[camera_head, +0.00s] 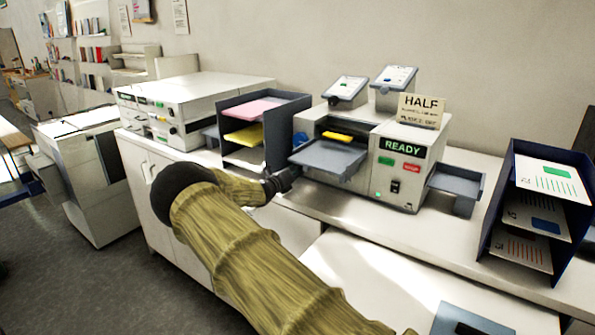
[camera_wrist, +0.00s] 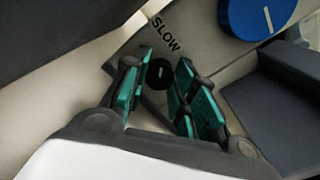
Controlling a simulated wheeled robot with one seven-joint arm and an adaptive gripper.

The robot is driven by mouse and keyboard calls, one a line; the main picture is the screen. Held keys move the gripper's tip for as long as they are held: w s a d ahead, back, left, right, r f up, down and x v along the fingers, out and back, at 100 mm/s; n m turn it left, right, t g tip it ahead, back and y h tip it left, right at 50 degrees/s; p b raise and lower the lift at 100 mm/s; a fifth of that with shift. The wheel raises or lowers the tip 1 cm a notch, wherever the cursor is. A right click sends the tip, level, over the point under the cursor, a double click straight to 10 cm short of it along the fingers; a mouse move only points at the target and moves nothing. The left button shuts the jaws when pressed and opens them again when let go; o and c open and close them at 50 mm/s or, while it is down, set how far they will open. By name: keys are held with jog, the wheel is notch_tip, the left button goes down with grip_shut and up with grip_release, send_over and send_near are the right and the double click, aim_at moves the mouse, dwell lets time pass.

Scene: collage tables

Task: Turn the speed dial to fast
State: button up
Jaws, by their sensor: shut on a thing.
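In the wrist view, a small round black dial (camera_wrist: 159,73) with a short white mark sits on a pale panel beside the printed word SLOW (camera_wrist: 165,34). My gripper (camera_wrist: 164,66) has its teal-padded fingers on either side of this dial and is shut on it. No label for fast shows in this view. In the head view, my gripper (camera_head: 280,181) is at the left front of the machine (camera_head: 350,183) with the green READY display (camera_head: 403,147). The dial is hidden there.
A larger blue knob (camera_wrist: 262,14) with a white mark is near the dial. A dark paper rack (camera_head: 281,128) stands left of the machine. A small grey tray (camera_head: 456,183) sticks out on its right, and a blue rack (camera_head: 499,217) stands further right. White counter lies in front.

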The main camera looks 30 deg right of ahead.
jog(key=shift+f+m+b, duration=0.2)
jog(key=shift+m+b, duration=0.1)
jog(key=shift+b, duration=0.3)
jog(key=m+b, duration=0.1)
jog(key=b, duration=0.2)
jog(key=shift+f+m, duration=0.15)
jog(key=shift+m, duration=0.25)
jog(key=m+b, duration=0.6)
jog(key=b, duration=0.4)
jog(key=m+b, duration=0.5)
jog(key=b, duration=0.3)
jog(key=shift+m+b, duration=0.3)
jog(key=shift+b, duration=0.05)
jog(key=m+b, duration=0.3)
jog(key=b, duration=0.1)
jog(key=shift+s+r+m+b, duration=0.1)
jog(key=shift+r+m+b, duration=0.1)
jog(key=shift+m+b, duration=0.15)
jog(key=o, duration=1.1)
jog(key=shift+r, duration=0.1)
jog(key=shift+c, duration=0.2)
jog(key=shift+r, duration=0.1)
